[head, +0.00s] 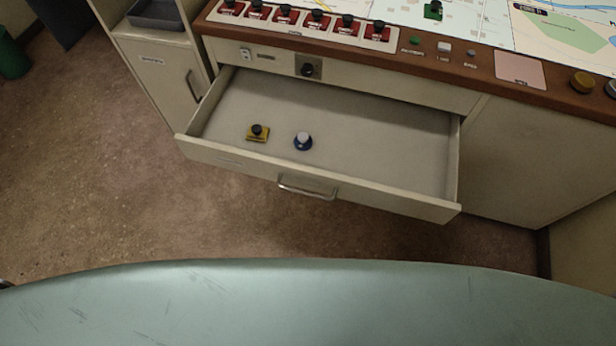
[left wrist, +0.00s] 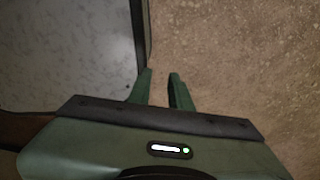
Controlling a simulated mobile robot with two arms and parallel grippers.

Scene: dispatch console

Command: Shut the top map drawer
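The top map drawer (head: 335,112) stands pulled far out of the console in the head view. Its front panel (head: 230,160) carries a metal bar handle (head: 307,188). Neither gripper shows in the head view.
The console top above the drawer holds red switches (head: 317,22), buttons and a map (head: 560,25). A cabinet with a handle (head: 165,80) stands left of the drawer. Bare brown floor (head: 110,200) lies in front and to the left.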

